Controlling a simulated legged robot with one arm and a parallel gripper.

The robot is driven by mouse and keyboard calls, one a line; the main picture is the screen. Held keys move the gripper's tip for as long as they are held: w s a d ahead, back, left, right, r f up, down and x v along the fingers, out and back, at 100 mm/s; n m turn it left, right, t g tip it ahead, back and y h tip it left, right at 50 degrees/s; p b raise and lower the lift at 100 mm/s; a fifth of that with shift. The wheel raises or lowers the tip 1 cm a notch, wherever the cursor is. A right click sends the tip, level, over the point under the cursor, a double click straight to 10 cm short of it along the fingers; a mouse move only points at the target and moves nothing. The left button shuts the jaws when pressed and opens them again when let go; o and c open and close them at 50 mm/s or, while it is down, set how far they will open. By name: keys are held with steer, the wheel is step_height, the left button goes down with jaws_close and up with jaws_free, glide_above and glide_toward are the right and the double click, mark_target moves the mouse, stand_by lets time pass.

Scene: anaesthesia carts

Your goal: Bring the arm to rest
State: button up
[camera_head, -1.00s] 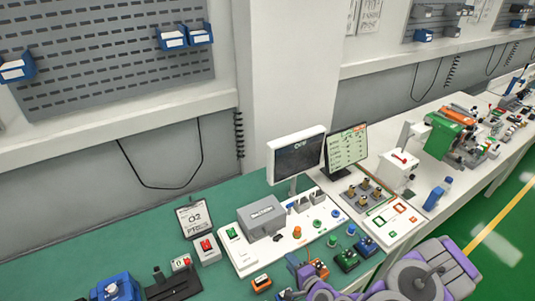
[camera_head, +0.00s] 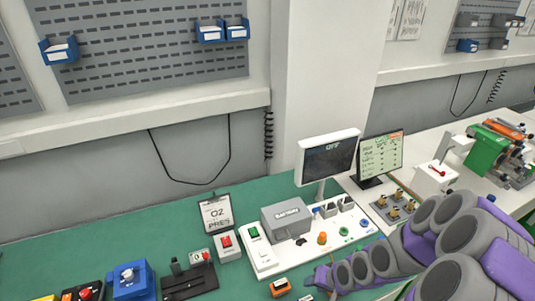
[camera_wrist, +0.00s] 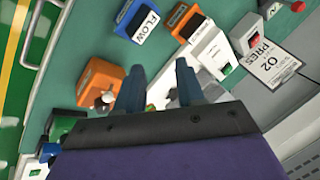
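My arm (camera_head: 440,240), purple and grey, reaches in from the lower right of the head view, its links bent over the front of the bench. Its far end lies low near the white control panel (camera_head: 300,249), and the fingers cannot be made out there. In the wrist view my gripper (camera_wrist: 159,88) shows two dark fingers standing apart with nothing between them. It is open and empty, above the bench front. An orange box (camera_wrist: 100,83) is just left of the fingers in that view; I cannot tell the height between them.
On the green bench (camera_head: 95,253) stand an O2 PRES sign (camera_head: 216,213), a blue device (camera_head: 131,282) and an orange box (camera_head: 280,287). Two screens (camera_head: 328,158) rise behind the panel. A metal rail (camera_wrist: 39,35) runs along the bench front. The bench's back left is clear.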

steer(key=s+r+n+g+h+b, duration=0.1)
steer(key=s+r+b, duration=0.3)
steer(key=s+r, duration=0.4)
steer(key=s+a+r+n+g+h+b, duration=0.1)
steer(key=s+r, duration=0.8)
steer(key=s, duration=0.9)
steer(key=n+g+h+b, duration=0.1)
steer(key=g+h+b, duration=0.1)
steer(key=g+b, duration=0.1)
steer(key=shift+r+g, duration=0.15)
steer(key=shift+g, duration=0.15)
steer(key=shift+o, duration=0.4)
steer(key=shift+w, duration=0.1)
